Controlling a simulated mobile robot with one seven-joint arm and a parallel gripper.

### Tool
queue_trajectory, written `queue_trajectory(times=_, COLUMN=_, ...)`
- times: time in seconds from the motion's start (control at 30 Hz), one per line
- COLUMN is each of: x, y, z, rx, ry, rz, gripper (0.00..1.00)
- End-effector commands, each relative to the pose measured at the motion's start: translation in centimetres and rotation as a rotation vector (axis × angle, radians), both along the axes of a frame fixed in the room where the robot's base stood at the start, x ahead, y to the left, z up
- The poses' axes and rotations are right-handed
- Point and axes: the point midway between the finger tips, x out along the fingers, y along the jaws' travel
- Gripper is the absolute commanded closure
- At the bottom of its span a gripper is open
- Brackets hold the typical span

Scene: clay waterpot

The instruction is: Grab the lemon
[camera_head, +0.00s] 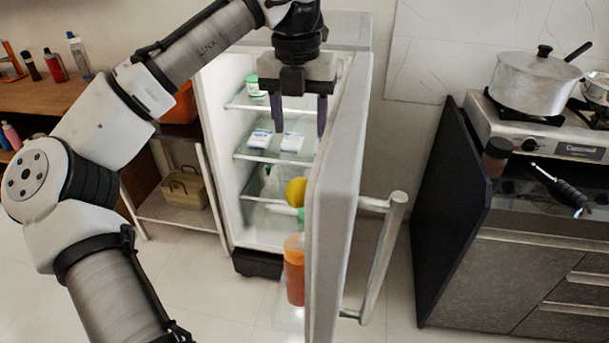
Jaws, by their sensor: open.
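A yellow lemon (296,191) shows inside the open fridge (240,210), low and close to the door, partly hidden by the door's edge. I cannot tell whether it rests on a fridge shelf or in the door. My gripper (299,130) points down in front of the fridge's upper part, with its two dark fingers apart and nothing between them. In the picture it is above the lemon and not touching it.
The open fridge door (340,190) with its handle (385,250) stands right of my gripper. An orange bottle (294,270) is below the lemon. White packs (292,142) lie on a shelf. A stove with a pot (535,82) is at the right.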

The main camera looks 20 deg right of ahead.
Motion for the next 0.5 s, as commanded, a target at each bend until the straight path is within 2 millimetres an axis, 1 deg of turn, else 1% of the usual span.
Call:
queue_trajectory(times=0.07, x=-0.2, y=0.3, z=0.1, rx=0.028, ry=0.013, rz=-0.017, gripper=0.46)
queue_trajectory(times=0.17, x=-0.3, y=0.5, z=-0.5, rx=0.042, ry=0.024, rz=-0.028, gripper=0.46)
queue_trajectory(times=0.5, x=-0.3, y=0.5, z=-6.4, rx=0.042, ry=0.022, rz=-0.026, gripper=0.46)
